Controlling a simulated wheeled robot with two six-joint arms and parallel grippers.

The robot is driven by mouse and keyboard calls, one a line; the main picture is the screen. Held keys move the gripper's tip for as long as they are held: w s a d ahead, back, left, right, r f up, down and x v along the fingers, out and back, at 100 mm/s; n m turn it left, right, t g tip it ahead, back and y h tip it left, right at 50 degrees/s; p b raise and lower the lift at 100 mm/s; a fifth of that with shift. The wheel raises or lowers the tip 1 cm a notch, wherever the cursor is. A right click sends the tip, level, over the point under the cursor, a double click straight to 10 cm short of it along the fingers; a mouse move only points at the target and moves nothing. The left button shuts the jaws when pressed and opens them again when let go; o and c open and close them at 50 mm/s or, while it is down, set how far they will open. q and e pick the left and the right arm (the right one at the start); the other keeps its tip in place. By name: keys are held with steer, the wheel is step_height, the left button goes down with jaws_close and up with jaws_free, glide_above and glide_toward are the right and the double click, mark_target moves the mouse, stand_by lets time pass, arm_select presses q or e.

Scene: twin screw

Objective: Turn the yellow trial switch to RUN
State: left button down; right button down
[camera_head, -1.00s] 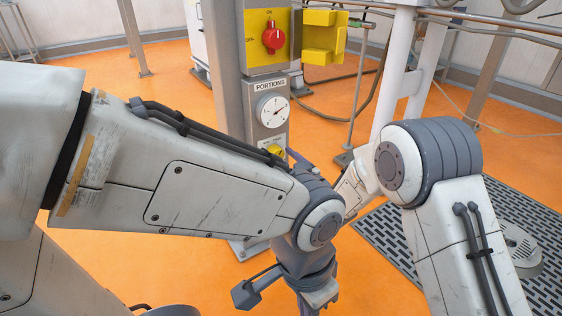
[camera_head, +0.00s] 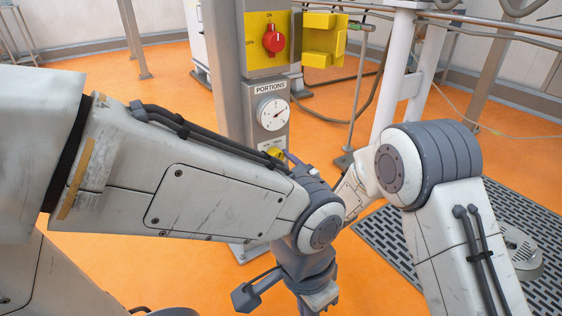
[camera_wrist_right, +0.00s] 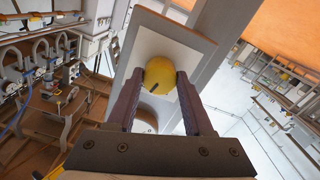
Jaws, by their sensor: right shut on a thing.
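The yellow trial switch (camera_head: 275,153) is a round knob low on the grey post, below the PORTIONS dial. My left arm hides the lower part of its plate. In the right wrist view the yellow knob (camera_wrist_right: 160,72) fills the space between the fingertips, with a dark pointer mark low on its face. My right gripper (camera_wrist_right: 160,80) is shut on the knob, one finger on each side. In the head view only a bit of the right gripper (camera_head: 290,158) shows behind my left arm. My left wrist hangs down at the bottom; its fingers are out of frame.
The PORTIONS dial (camera_head: 272,113) and a red rotary switch (camera_head: 273,39) on a yellow plate are above on the post. A yellow bracket (camera_head: 322,40) stands beside it. My left arm crosses close in front of the post. A dark floor grating (camera_head: 385,235) lies right.

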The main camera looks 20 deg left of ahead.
steer(key=n, duration=0.4)
steer(key=shift+n, duration=0.3)
steer(key=n+b, duration=0.1)
steer(key=n, duration=0.3)
steer(key=shift+d, duration=0.1)
steer(key=shift+n, duration=0.4)
steer(key=shift+c, duration=1.5)
jaws_free()
